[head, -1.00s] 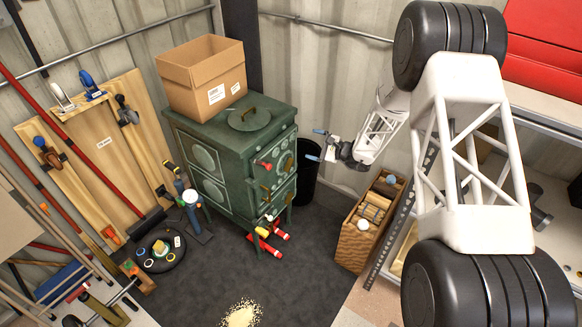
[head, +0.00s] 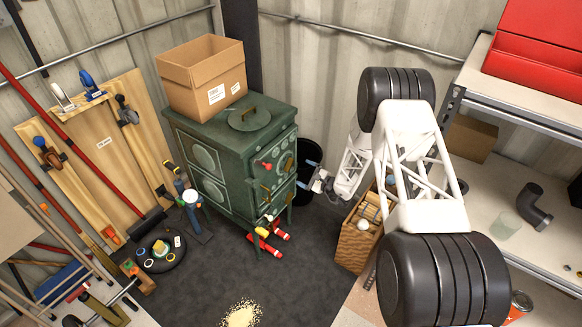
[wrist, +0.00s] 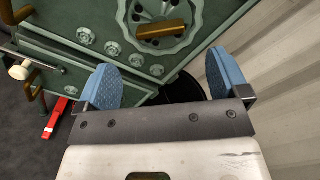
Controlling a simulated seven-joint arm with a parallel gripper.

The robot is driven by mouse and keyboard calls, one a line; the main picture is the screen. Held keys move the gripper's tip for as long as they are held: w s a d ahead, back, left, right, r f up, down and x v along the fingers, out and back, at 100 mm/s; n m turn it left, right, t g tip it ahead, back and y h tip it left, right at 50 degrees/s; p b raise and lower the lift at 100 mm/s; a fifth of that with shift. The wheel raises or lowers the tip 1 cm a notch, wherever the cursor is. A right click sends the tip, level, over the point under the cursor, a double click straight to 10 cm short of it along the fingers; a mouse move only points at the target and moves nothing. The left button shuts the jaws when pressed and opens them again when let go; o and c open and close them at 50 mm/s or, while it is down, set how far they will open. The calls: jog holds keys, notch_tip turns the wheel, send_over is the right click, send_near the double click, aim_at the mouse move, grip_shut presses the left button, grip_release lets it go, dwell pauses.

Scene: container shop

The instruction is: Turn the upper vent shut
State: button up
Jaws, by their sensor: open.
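The dark green stove (head: 240,150) stands in the middle of the head view. Its upper vent (head: 286,161) is a round plate on the stove's front, small there. In the wrist view the upper vent (wrist: 186,38) lies at the top edge, partly cut off, with a brass bar handle (wrist: 162,30) across it and dark holes beside the bar. My gripper (head: 308,175) is open and empty, just right of the stove front. In the wrist view its blue fingertips (wrist: 167,76) are wide apart below the vent and do not touch the handle.
A cardboard box (head: 205,82) and a round lid (head: 249,118) sit on the stove. A black bin (head: 311,155) stands behind my gripper. A wooden crate (head: 352,244) is below my arm. Shelving stands to the right.

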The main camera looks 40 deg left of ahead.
aim_at(291, 165)
jog(key=shift+a, duration=3.9)
jog(key=shift+c, duration=0.2)
jog(key=c, duration=0.9)
